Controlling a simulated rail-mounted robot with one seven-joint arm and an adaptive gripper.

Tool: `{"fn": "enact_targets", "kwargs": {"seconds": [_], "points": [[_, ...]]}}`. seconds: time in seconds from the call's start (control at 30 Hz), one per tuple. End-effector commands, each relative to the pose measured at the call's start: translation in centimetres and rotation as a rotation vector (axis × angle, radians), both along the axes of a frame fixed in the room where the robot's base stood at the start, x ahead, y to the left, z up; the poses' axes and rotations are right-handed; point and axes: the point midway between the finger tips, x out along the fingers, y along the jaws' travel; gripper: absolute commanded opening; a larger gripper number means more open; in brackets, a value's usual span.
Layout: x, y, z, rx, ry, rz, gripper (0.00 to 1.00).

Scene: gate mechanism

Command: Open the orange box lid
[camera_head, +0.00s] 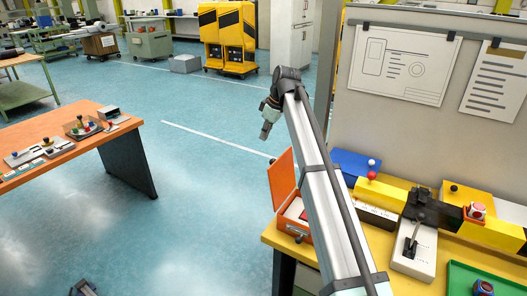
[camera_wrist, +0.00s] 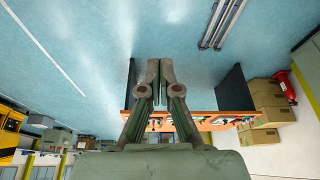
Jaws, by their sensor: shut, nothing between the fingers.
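The orange box (camera_head: 290,227) sits at the left end of the yellow workbench in the head view. Its orange lid (camera_head: 282,180) stands up on the left side, so the box is open. Something white and red shows inside. My arm's long link hides the right part of the box. My gripper (camera_head: 265,134) is above and beyond the lid, over the floor, apart from the box. In the wrist view my gripper (camera_wrist: 159,66) is shut and empty, and the box does not show there.
An orange table (camera_head: 84,143) is at left. Open floor lies between.

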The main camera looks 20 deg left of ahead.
Motion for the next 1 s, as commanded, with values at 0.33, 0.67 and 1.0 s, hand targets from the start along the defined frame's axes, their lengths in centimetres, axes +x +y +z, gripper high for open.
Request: {"fn": "enact_targets", "kwargs": {"seconds": [0.33, 0.67, 1.0], "points": [[0.0, 1.4, -4.3, -0.005, 0.004, -0.002, 0.00], [0.0, 2.0, -9.0, -0.005, 0.002, -0.004, 0.00], [-0.1, -0.8, -9.2, -0.005, 0.001, -0.002, 0.00]]}}
